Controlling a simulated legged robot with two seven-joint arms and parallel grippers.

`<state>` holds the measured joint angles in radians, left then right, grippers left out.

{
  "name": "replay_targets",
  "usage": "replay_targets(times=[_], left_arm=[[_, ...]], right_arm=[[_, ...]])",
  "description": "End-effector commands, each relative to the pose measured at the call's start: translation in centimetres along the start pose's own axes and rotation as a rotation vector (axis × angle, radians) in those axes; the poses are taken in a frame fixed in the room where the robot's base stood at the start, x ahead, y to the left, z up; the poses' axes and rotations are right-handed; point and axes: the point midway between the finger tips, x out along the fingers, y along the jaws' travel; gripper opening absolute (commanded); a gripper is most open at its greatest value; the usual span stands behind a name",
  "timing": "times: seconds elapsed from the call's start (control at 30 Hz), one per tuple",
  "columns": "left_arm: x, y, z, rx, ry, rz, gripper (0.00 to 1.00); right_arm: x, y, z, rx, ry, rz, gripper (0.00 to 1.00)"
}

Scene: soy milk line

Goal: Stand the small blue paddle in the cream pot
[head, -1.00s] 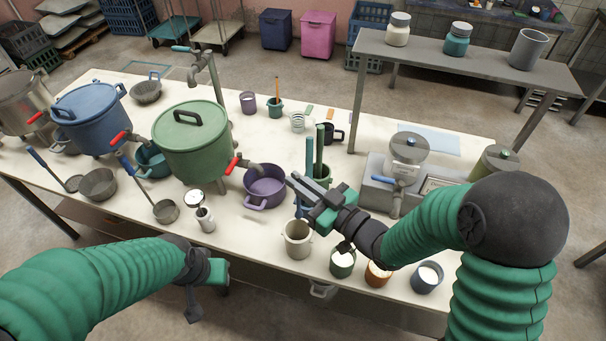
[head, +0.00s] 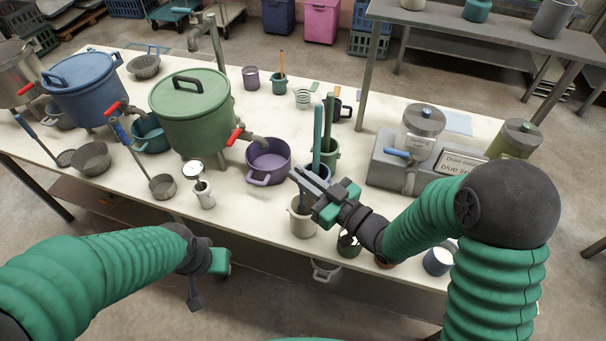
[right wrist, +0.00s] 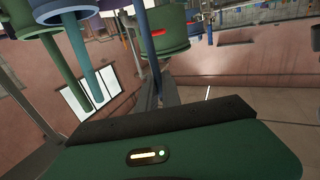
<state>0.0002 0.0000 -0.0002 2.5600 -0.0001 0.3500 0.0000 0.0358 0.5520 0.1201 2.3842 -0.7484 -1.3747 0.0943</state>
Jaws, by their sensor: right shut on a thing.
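The cream pot (head: 303,222) stands near the front edge of the table, below my right gripper (head: 307,184). The gripper is shut on the small blue paddle, whose dark blue shaft (head: 301,201) shows just above the pot's mouth. The shaft also shows between the fingers in the right wrist view (right wrist: 154,58). Its lower end is hidden, so I cannot tell how deep it is or whether it touches the pot. My left gripper (head: 205,278) hangs low in front of the table, away from the pots; its finger opening is unclear.
A blue pot (head: 319,172) and a green pot (head: 332,156) with tall handles stand just behind. The purple pot (head: 269,160) is to the left. A dark green cup (head: 348,249) sits close right, partly under my arm. A grey machine (head: 391,169) stands further right.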

Motion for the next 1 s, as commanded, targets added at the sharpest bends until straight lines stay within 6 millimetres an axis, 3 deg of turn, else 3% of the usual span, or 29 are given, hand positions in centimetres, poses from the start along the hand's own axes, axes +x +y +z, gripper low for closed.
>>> replay_targets(times=[0.03,0.43,1.0], left_arm=[[1.0,0.0,0.2,0.0,0.0,0.0,0.36],[4.5,0.0,1.1,0.001,0.0,0.0,0.36],[5.1,0.0,1.2,0.0,0.0,0.0,0.36]], right_arm=[[0.0,0.0,1.1,0.0,0.0,0.0,0.0],[0.0,0.0,5.2,0.0,0.0,0.001,0.0],[0.0,0.0,5.9,0.0,0.0,0.001,0.0]])
